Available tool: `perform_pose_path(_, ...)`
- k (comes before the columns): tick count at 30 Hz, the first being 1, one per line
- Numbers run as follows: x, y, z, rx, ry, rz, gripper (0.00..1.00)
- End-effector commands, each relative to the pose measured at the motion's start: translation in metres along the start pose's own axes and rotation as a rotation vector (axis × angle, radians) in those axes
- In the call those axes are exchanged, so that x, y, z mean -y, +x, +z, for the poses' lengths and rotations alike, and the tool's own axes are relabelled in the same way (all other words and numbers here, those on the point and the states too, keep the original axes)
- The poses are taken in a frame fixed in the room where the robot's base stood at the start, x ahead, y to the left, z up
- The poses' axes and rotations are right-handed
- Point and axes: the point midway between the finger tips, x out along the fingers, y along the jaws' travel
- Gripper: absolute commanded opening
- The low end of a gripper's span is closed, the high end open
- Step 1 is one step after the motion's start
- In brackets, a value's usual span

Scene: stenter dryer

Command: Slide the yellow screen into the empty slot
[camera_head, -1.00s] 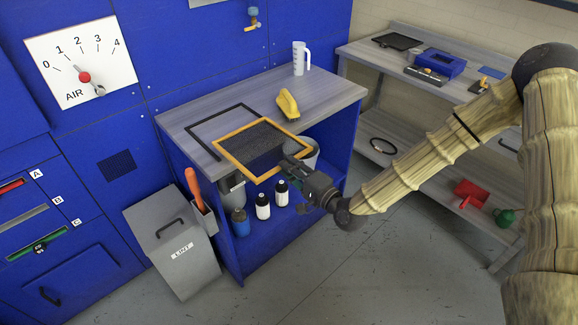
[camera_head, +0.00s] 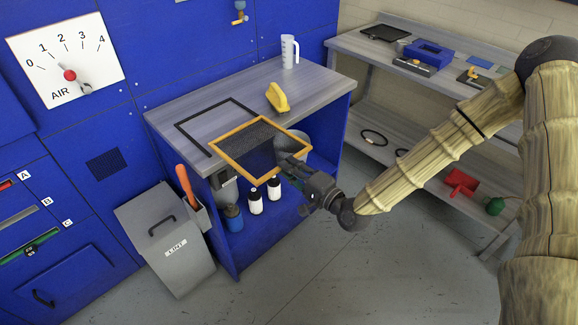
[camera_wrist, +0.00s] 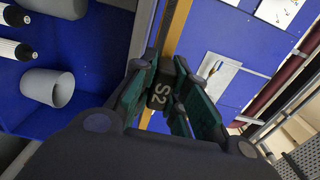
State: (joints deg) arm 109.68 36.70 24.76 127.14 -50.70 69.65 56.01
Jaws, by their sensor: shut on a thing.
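The yellow screen (camera_head: 231,168) has an orange-yellow frame with dark mesh. It is held nearly flat, overlapping the front edge of the bench top in the head view. My gripper (camera_head: 293,164) is shut on its near right side. In the wrist view my gripper's fingers (camera_wrist: 162,88) close around a dark tab marked S2 (camera_wrist: 160,95) on the yellow bar (camera_wrist: 177,28). On the blue machine at left are slots labelled A, B and C. A shows a red piece (camera_head: 6,184), C a green one (camera_head: 28,246). B (camera_head: 20,218) shows a plain grey strip.
A black frame (camera_head: 184,132), a yellow object (camera_head: 277,97) and a white jug (camera_head: 289,52) are on the bench (camera_head: 328,80). A grey lint bin (camera_head: 165,240) stands between bench and slots. Bottles (camera_head: 255,201) sit below. Floor in front is clear.

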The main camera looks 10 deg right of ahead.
Motion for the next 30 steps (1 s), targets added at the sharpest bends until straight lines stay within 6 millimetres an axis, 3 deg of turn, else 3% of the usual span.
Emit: perform_pose_path(30, 0.0, -0.038, -0.001, -0.001, 0.0, -0.001, 0.0)
